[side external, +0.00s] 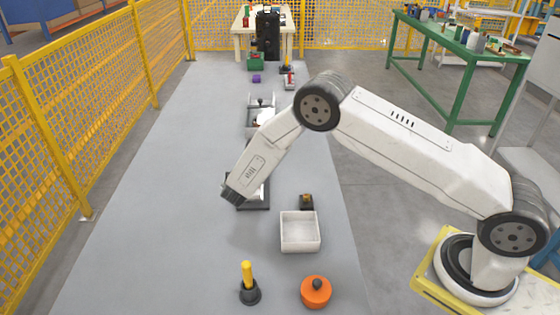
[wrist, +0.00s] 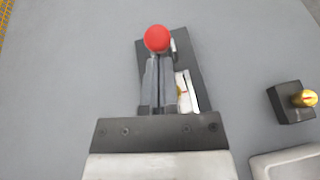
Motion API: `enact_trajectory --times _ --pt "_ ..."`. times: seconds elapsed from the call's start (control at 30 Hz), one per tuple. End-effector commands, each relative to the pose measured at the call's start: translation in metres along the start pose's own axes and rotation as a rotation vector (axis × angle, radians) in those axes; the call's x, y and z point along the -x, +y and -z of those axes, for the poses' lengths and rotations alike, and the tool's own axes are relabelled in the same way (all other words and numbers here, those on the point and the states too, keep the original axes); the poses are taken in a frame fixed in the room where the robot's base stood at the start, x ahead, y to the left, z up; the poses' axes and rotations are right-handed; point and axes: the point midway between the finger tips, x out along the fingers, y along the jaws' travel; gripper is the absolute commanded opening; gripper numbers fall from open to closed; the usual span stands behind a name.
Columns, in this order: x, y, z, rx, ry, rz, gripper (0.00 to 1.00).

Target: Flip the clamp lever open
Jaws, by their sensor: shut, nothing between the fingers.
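The clamp shows in the wrist view as a dark base plate (wrist: 198,73) with a red ball knob (wrist: 157,38) on its lever. A white block (wrist: 187,92) lies on the plate right of my fingers. My gripper (wrist: 158,60) is shut and empty, its two grey fingers side by side over the plate. The tips appear just short of the red knob; I cannot tell whether they touch it. The lever's shaft is mostly hidden behind the fingers. In the side external view my gripper covers much of the clamp, and its dark base (side external: 262,205) shows beside it.
An open white tray (side external: 300,232) and a small dark block with a brass top (side external: 306,201) stand nearer the camera. A yellow peg (side external: 247,275) and an orange round part (side external: 316,291) are in front. The grey surface left of the clamp is clear.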

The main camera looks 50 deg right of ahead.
Motion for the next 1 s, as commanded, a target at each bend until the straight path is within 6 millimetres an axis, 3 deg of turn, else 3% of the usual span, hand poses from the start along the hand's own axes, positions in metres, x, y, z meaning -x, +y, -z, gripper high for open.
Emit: enact_trajectory --times 1.0 --pt "-0.0033 0.0013 -0.0085 0.008 0.079 0.010 0.00"
